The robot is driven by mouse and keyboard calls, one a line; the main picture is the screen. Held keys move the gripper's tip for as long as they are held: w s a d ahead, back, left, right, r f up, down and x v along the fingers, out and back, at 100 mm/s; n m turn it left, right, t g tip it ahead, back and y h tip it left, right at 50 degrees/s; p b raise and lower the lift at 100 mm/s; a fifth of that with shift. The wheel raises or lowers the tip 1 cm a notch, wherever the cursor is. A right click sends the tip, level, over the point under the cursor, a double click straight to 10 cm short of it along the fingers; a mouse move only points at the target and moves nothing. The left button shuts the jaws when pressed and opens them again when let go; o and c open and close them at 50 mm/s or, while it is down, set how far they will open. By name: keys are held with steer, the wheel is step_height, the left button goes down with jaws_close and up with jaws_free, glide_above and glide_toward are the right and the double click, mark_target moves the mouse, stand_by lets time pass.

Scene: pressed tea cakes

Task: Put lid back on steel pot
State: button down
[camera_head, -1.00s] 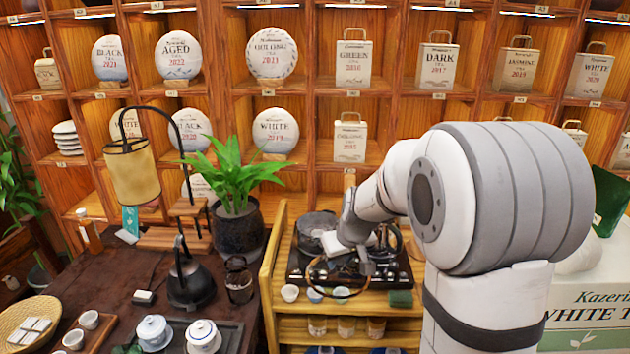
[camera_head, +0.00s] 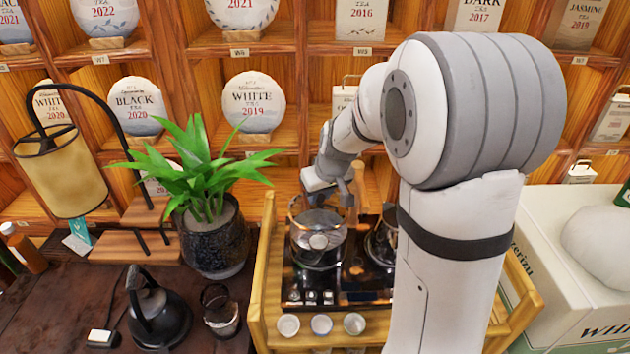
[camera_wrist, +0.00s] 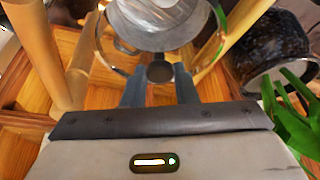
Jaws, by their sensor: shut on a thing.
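The steel pot (camera_head: 318,258) stands on the dark stove top on the wooden cart, left of my arm. My gripper (camera_head: 326,188) is just above and behind it. In the wrist view, my gripper (camera_wrist: 160,88) is shut on the dark round knob of the lid (camera_wrist: 101,45), whose thin rim curves out on both sides. The lid looks see-through, with shiny steel of the pot (camera_wrist: 150,35) beyond it. In the head view, the lid is hard to separate from the pot top, and I cannot tell whether they touch.
A second vessel (camera_head: 381,243) stands right of the pot, partly hidden by my arm. Several small cups (camera_head: 321,324) line the cart's front. A potted plant (camera_head: 213,240) stands close on the left; it also shows in the wrist view (camera_wrist: 278,48). Tea shelves rise behind.

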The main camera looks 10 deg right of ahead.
mark_target(322, 210)
steer(key=shift+f+b, duration=1.95)
steer(key=shift+f, duration=0.9)
steer(key=shift+f+b, duration=0.3)
steer(key=shift+b, duration=0.05)
steer(key=shift+s+b, duration=0.1)
steer(key=shift+b, duration=0.25)
steer(key=shift+f+b, duration=0.15)
steer(key=shift+b, duration=0.45)
stand_by(0.4)
steer(key=c, duration=1.1)
jaws_free()
steer(key=shift+o, duration=0.7)
steer(key=o, duration=0.4)
steer(key=shift+c, duration=0.2)
